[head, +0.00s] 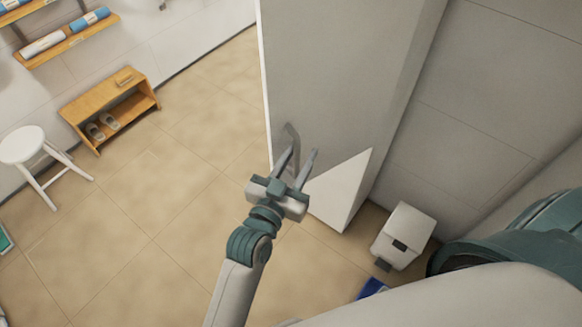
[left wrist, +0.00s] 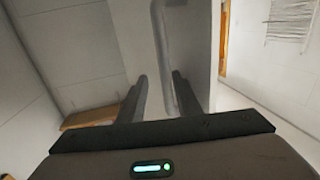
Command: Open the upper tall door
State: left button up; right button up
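The tall cabinet's grey upper door (head: 335,70) stands upright in the middle of the head view, above a lighter lower panel (head: 343,192). A grey bar handle (head: 291,138) is near the door's lower left edge; the handle also shows in the left wrist view (left wrist: 167,55). My left gripper (head: 301,157) is open at the handle. In the left wrist view its dark fingers (left wrist: 160,84) are apart, and the bar runs down between them, close to the right finger. I cannot tell whether they touch. I cannot tell whether the door is ajar. My right gripper is out of view.
A white bin (head: 404,236) stands on the floor right of the cabinet, with a blue object (head: 371,288) nearby. A white stool (head: 22,146) and a wooden bench (head: 108,103) with slippers are at the left, below a towel shelf (head: 70,37). The tiled floor left of the cabinet is clear.

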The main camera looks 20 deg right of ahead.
pick_arm(q)
jog(key=b+v, duration=0.6)
jog(key=v, duration=1.1)
jog(key=shift+s, duration=0.15)
jog(key=shift+c, duration=0.7)
